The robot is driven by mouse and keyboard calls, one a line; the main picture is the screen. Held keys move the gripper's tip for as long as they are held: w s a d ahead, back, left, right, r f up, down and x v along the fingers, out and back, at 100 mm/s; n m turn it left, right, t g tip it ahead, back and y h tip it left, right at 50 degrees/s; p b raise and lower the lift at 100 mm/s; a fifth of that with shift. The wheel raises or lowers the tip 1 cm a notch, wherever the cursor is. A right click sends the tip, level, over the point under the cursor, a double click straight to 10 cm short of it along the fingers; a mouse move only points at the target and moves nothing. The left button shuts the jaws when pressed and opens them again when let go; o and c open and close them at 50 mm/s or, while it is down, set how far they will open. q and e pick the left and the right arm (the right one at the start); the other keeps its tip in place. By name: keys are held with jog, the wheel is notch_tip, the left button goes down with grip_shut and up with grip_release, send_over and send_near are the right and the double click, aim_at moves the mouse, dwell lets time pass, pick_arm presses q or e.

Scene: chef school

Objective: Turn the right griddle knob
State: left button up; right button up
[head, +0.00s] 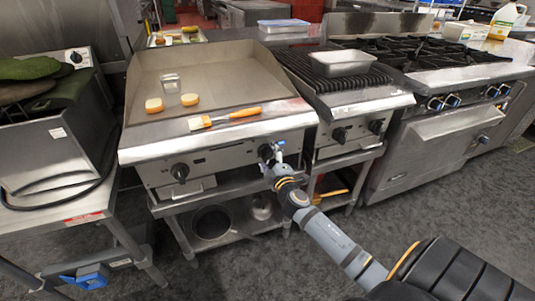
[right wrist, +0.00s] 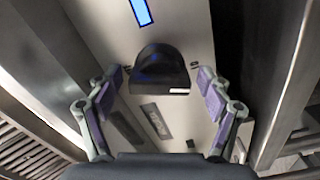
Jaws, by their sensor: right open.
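The griddle (head: 215,80) has a steel front panel with two black knobs. The right griddle knob (head: 266,152) is partly covered by my right gripper (head: 273,163), which is at the panel. In the right wrist view the black knob (right wrist: 158,70) lies between the spread fingers of my right gripper (right wrist: 160,82), with a gap on each side. The gripper is open and holds nothing. The left griddle knob (head: 180,172) is clear of the gripper. My left gripper is not in view.
A brush with an orange handle (head: 235,117) and two bun halves (head: 154,105) lie on the griddle. A charbroiler (head: 345,98) with a metal pan (head: 341,62) and its own knobs stands close on the right. Pots (head: 211,222) sit on the shelf below.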

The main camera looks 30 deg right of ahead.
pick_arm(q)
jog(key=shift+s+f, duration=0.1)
pick_arm(e)
jog(key=shift+w+d, duration=0.1)
jog(key=shift+w, duration=0.3)
jog(key=c, duration=1.2)
jog(key=shift+o, duration=0.2)
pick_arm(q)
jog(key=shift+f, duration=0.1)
pick_arm(e)
jog(key=shift+f, duration=0.1)
